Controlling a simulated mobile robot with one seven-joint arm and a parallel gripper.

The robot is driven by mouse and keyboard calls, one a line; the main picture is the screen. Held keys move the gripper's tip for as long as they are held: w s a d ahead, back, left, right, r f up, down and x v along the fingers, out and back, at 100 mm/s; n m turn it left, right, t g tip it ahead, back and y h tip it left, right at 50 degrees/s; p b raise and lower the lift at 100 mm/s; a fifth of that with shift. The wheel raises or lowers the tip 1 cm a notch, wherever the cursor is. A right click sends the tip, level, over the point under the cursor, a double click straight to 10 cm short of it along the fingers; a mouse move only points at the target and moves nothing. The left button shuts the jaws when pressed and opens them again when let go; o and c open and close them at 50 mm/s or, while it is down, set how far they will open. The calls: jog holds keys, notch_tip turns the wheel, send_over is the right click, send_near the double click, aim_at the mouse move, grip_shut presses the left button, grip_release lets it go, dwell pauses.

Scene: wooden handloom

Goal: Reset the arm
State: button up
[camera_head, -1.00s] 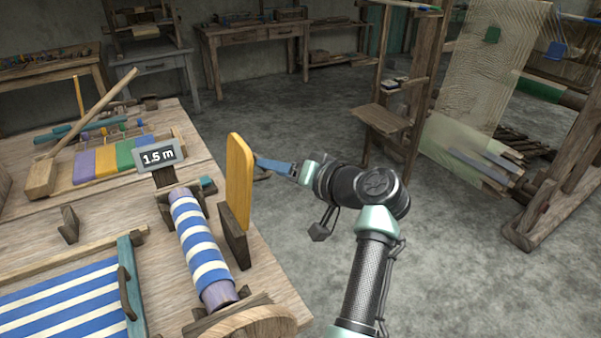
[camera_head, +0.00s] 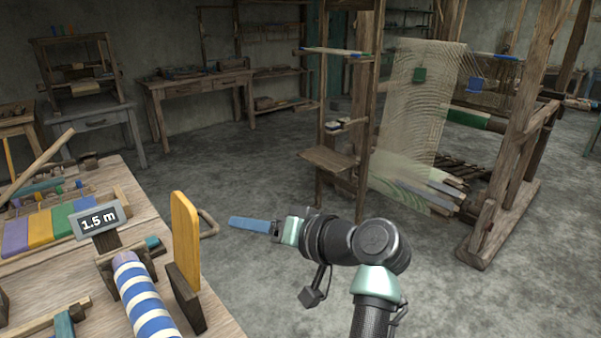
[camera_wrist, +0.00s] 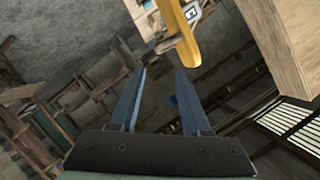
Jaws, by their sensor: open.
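My gripper (camera_head: 250,225) reaches left from my arm in the head view, over the grey floor and right of the bench. Its blue fingers show in the wrist view (camera_wrist: 160,90), spread apart with nothing between them. The upright yellow paddle (camera_head: 186,245) stands in a dark wooden block at the bench's right edge, left of the fingertips and apart from them in the head view. The paddle also shows ahead of the fingers in the wrist view (camera_wrist: 180,40).
A curved wooden handle (camera_head: 209,224) sticks out beyond the paddle. A tall wooden loom (camera_head: 525,130) stands at the right. Open floor (camera_head: 240,165) lies between.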

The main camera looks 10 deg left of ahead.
jog(key=d+r+m+t+h+p, duration=0.1)
jog(key=d+r+t+h+p, duration=0.3)
jog(key=r, duration=0.8)
jog(key=d+r+m+t+h+p, duration=0.15)
jog(key=d+r+t, duration=0.25)
jog(key=r+t, duration=0.5)
jog(key=s+d+r+m+t+h+p, duration=0.1)
jog(key=s+d+r+t+h+p, duration=0.1)
jog(key=s+r, duration=0.7)
jog(key=s+d+r+t+h+p, duration=0.3)
jog(key=s+r, duration=0.7)
jog(key=r, duration=0.6)
jog(key=d+t+h, duration=0.1)
jog(key=t+h, duration=0.1)
jog(key=shift+s+d+m+t, duration=0.2)
jog(key=shift+d+m+t, duration=0.1)
jog(key=shift+m+t, duration=0.1)
